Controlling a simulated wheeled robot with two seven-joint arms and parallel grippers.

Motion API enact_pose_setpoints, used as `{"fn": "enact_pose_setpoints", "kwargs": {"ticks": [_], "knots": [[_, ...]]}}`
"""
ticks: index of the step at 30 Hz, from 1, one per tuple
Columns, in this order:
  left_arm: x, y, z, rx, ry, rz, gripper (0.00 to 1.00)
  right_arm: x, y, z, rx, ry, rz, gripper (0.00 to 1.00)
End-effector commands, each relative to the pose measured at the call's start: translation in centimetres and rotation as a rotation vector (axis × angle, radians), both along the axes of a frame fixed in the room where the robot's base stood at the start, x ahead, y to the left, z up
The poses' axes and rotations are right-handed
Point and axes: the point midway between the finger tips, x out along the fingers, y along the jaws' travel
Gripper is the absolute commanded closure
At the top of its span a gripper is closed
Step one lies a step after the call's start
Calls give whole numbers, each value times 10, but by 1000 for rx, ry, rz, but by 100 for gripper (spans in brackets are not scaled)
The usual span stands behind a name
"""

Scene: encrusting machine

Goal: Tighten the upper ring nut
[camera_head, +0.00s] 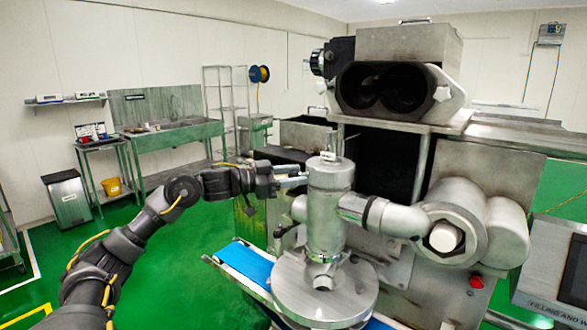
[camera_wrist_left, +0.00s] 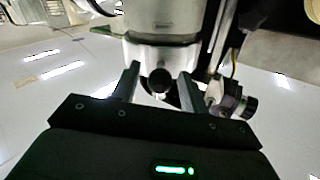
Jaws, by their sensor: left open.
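The upper ring nut (camera_head: 331,174) is the wide metal collar at the top of the upright steel cylinder (camera_head: 325,228). My left gripper (camera_head: 291,179) reaches in from the left at the collar's height, its fingers pointing at its left side. In the left wrist view my left gripper (camera_wrist_left: 158,88) is open, with one finger on each side of a dark round knob (camera_wrist_left: 160,80). Behind the knob is a pale metal collar (camera_wrist_left: 158,55). I cannot tell whether the fingers touch the knob. My right gripper is out of view.
A horizontal pipe (camera_head: 385,215) joins the cylinder to the machine on the right. Green floor (camera_head: 160,260) is free at the left.

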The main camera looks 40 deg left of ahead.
Motion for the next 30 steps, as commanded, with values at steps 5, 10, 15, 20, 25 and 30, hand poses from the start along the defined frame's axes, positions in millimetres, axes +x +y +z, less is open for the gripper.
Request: {"fn": "enact_pose_setpoints", "kwargs": {"ticks": [5, 10, 15, 20, 25, 30], "knots": [[3, -2, 0, 1, 0, 0, 56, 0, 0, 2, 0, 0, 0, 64], [3, -2, 0, 1, 1, 0, 56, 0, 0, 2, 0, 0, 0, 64], [3, -2, 0, 1, 0, 0, 76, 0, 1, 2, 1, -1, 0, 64], [3, -2, 0, 1, 0, 0, 97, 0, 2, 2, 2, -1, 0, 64], [3, -2, 0, 1, 0, 0, 100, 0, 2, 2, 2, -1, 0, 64], [5, -7, 1, 0, -1, 4, 100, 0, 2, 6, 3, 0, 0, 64]]}}
